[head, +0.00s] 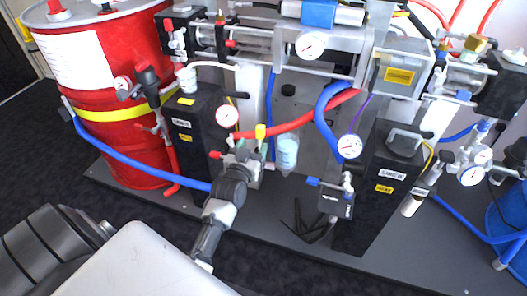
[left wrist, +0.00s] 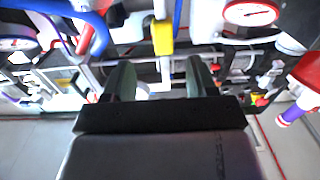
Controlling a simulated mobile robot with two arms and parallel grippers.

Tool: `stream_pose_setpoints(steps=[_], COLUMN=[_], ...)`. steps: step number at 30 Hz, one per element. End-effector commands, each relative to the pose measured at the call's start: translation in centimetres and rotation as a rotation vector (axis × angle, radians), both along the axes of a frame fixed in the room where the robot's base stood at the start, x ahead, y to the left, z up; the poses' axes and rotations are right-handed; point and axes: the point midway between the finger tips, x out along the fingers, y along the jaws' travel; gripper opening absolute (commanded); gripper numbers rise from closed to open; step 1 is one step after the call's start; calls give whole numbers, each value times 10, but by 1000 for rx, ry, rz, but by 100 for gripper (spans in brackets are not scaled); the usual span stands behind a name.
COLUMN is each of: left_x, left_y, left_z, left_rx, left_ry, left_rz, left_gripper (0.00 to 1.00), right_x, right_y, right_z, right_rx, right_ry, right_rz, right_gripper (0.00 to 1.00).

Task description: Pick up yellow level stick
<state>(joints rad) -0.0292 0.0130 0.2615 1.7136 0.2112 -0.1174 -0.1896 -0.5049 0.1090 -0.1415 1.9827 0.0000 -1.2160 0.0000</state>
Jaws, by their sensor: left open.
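A small upright yellow piece, which looks like the yellow level stick (head: 260,131), stands at the middle of the machine in the head view, left of a clear blue-tinted cup. In the left wrist view the yellow stick (left wrist: 163,37) hangs at the top centre, ahead of the fingers and roughly in line with the gap. My left gripper (head: 243,157) is just below and left of it in the head view. Its two fingers (left wrist: 161,78) are spread apart with nothing held between them. My right gripper is not in view.
A red drum (head: 120,150) stands at the left. A blue hose (head: 140,167) runs to near my left gripper, and a red hose (head: 290,128) passes close to the stick. Gauges (head: 226,116) and black boxes (head: 380,190) crowd both sides. The dark base plate (head: 270,225) is mostly clear in front.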

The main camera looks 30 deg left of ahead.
Motion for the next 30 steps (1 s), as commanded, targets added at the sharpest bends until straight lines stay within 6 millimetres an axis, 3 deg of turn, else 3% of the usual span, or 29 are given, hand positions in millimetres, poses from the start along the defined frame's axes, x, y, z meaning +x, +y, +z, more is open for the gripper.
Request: stream_pose_setpoints(steps=[7,16,25,30], left_x=[19,56,60,60], left_y=[7,19,20,20], left_z=[-3,-5,-4,-4], left_rx=[1,0,1,-1], left_ry=[1,1,2,3], left_rz=[0,0,-1,-1], left_gripper=[57,57,57,31], right_x=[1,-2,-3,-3], right_y=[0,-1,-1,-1], right_z=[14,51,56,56], right_rx=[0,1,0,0], right_ry=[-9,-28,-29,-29], right_rz=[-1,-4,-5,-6], right_gripper=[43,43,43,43])
